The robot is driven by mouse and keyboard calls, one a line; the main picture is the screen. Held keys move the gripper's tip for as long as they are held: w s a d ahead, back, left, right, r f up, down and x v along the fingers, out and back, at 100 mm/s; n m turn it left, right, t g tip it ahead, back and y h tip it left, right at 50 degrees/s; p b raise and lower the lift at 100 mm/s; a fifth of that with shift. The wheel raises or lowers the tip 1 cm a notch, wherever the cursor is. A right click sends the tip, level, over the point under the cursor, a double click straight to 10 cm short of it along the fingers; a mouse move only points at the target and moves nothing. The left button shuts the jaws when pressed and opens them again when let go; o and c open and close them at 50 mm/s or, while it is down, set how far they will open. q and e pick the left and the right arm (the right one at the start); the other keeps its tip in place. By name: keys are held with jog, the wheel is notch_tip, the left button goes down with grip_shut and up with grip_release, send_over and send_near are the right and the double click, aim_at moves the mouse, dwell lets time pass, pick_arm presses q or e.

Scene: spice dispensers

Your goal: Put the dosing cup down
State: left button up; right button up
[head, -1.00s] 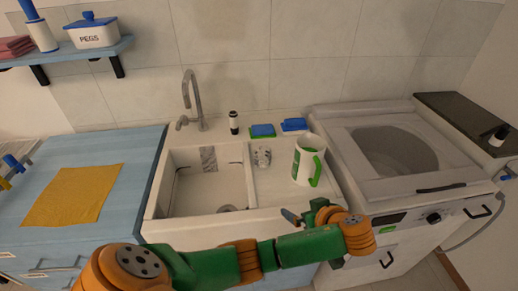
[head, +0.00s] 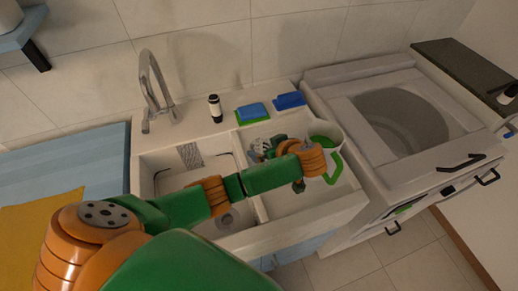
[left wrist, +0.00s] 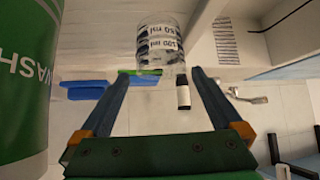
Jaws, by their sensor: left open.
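The dosing cup is clear with dark printed markings. In the head view the cup (head: 258,144) stands on the drainboard beside the basin, partly hidden by my gripper. In the left wrist view the cup (left wrist: 160,45) is ahead of the fingertips, roughly in line with the gap between them. My left gripper (left wrist: 160,78) is open and empty; in the head view the gripper (head: 274,150) is over the drainboard, close to the cup. I cannot tell whether a finger touches it. My right gripper is in neither view.
A white-and-green jug (head: 326,142) stands right of my gripper; it fills the left side of the wrist view (left wrist: 22,85). Blue sponges (head: 290,101) and a dark-and-white bottle (head: 215,108) stand behind the drainboard. The sink basin (head: 165,183) is left, the washing machine (head: 395,122) right.

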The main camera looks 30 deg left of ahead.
aim_at(257, 145)
pick_arm(q)
jog(key=shift+x, duration=2)
jog(key=shift+s+d+r, duration=0.15)
jog(key=shift+s, duration=0.05)
jog(key=c, duration=1.4)
jog(key=shift+w, duration=0.1)
